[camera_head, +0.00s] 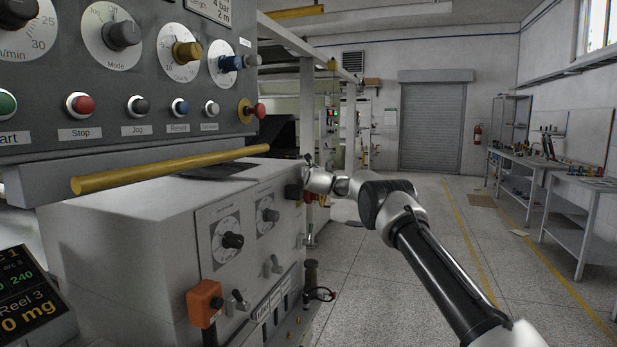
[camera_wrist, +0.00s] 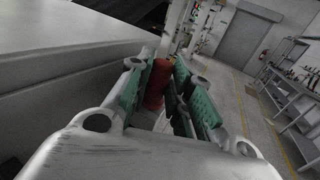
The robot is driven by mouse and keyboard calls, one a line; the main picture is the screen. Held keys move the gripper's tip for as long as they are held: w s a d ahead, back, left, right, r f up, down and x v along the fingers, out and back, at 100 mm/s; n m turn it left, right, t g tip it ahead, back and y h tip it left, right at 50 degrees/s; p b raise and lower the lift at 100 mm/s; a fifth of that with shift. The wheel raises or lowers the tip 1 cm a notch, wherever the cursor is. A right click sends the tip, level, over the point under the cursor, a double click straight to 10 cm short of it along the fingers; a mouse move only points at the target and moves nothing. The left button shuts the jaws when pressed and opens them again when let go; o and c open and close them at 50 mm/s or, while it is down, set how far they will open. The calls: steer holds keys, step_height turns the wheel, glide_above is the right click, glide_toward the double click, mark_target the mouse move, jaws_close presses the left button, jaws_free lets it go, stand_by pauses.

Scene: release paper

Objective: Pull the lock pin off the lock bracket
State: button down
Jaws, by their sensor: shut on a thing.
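My gripper (camera_head: 310,172) is at the far right edge of the grey machine cabinet, reached in from the right. In the wrist view my gripper (camera_wrist: 164,74) has its green-padded fingers on both sides of a red, rounded piece (camera_wrist: 157,84), which I take to be the lock pin. The fingers are shut on it. The pin's lower part is hidden by the fingers and the gripper body. I cannot make out the lock bracket in either view, nor tell whether the pin still sits in it.
The cabinet (camera_head: 130,198) fills the left, with a yellow bar (camera_head: 170,170) across it and a knob panel above. An orange box (camera_head: 205,303) juts from its front. Workbenches (camera_head: 560,180) stand at the right. The floor between is open.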

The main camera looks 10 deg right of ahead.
steer(key=shift+r, duration=3)
